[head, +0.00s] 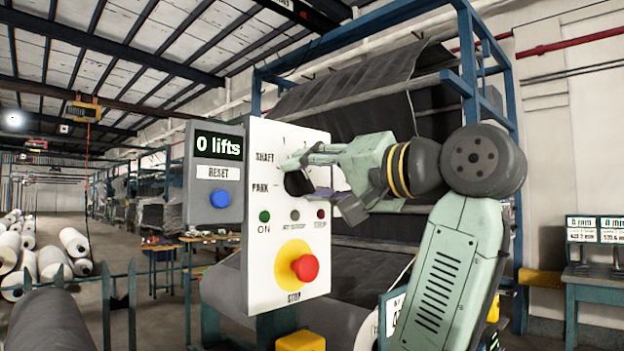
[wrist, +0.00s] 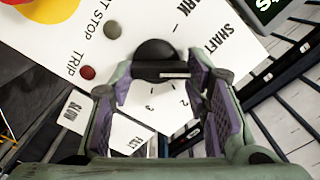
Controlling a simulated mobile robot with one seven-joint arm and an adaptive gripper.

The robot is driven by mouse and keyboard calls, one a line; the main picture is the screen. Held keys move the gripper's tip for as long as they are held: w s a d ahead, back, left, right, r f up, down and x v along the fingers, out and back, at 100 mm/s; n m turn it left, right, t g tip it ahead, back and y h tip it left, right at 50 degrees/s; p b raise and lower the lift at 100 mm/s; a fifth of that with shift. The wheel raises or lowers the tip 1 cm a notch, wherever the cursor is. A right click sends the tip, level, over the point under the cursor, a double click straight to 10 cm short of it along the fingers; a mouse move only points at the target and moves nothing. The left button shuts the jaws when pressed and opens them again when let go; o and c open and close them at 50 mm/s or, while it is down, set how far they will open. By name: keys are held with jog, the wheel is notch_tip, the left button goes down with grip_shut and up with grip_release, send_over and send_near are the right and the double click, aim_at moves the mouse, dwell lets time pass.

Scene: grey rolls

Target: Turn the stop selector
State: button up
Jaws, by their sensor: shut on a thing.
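The stop selector is a black round knob with a raised grip bar. It shows in the head view (head: 295,184) on the white panel (head: 262,225), right of the word PARK, and in the wrist view (wrist: 154,49) at upper middle. My gripper (head: 312,178) reaches it from the right. In the wrist view my gripper (wrist: 161,72) has its purple-padded fingers closed on the two ends of the grip bar. A white line on the bar lies toward the right finger. The fingers hide the bar's ends, so I cannot tell which mark it points to.
Below the knob are a green ON lamp (head: 265,216), a grey button (head: 294,215), a red TRIP lamp (head: 320,213) and a red stop button (head: 305,267) on yellow. A grey box (head: 214,172) at left reads 0 lifts and has a blue reset button (head: 220,198).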

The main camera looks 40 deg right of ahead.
jog(key=shift+m, duration=1.6)
jog(key=shift+d+m, duration=0.1)
jog(key=shift+m, duration=0.2)
jog(key=o, duration=1.2)
jog(key=shift+c, duration=0.2)
jog(key=shift+s, duration=0.15)
jog(key=s, duration=1.1)
jog(key=shift+s+d, duration=0.35)
jog(key=shift+d, duration=0.1)
